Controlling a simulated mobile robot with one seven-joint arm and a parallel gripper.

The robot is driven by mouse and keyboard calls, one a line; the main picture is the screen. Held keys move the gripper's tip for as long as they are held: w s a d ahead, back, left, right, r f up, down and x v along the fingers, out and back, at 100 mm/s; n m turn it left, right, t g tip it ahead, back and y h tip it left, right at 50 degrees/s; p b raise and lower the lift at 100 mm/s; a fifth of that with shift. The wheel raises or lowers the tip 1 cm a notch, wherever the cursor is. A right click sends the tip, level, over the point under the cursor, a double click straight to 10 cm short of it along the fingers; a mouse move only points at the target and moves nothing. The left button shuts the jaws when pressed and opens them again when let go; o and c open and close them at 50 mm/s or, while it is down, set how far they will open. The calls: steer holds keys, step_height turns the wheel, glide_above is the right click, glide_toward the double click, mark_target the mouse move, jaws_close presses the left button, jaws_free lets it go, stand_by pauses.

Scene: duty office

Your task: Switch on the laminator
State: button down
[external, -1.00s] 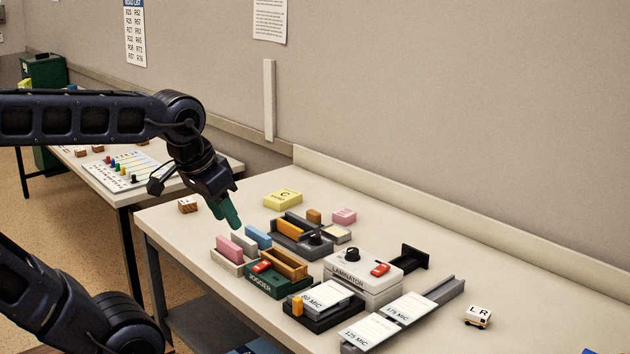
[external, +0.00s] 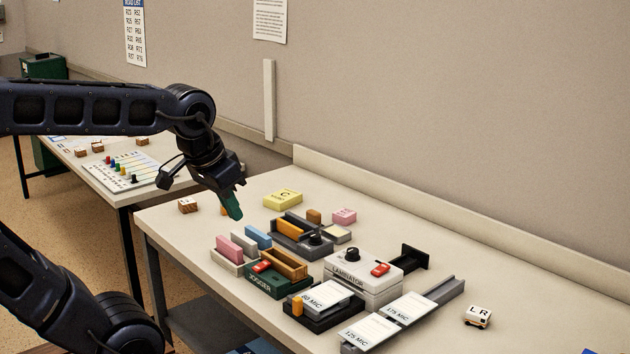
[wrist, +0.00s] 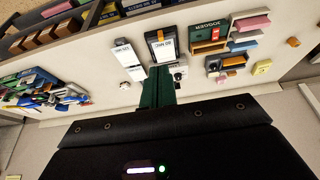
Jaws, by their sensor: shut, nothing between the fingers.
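The laminator (external: 362,279) is a white box on the table, with a black knob (external: 352,254) and a red switch (external: 380,269) on top. I cannot tell the switch's position. My gripper (external: 237,216) has green fingers, shut and empty, pointing down to the left of and apart from the laminator. In the wrist view, the shut fingers (wrist: 159,72) hide most of the laminator; a white part with a dark knob (wrist: 179,75) shows at their right.
The green jogger (external: 270,285) with its red switch and a dark tray (external: 322,318) with an 80 MIC packet stand close to the laminator. A grey rail (external: 448,291) holds more packets. A small L R block (external: 478,317) sits at right.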

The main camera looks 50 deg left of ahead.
steer(key=w+d+g, duration=0.1)
steer(key=w+d, duration=0.1)
steer(key=w, duration=1.4)
steer(key=g, duration=0.1)
glide_above(384, 266)
steer(key=s, duration=0.3)
steer(key=s+x, duration=0.1)
steer(key=x, duration=0.5)
steer(key=shift+f, duration=0.45)
steer(key=x, duration=1.4)
steer(key=shift+s, duration=0.25)
steer(key=shift+w+f+g, duration=0.2)
steer(key=shift+f+g, duration=0.15)
steer(key=shift+g, duration=0.25)
steer(key=shift+s, duration=0.15)
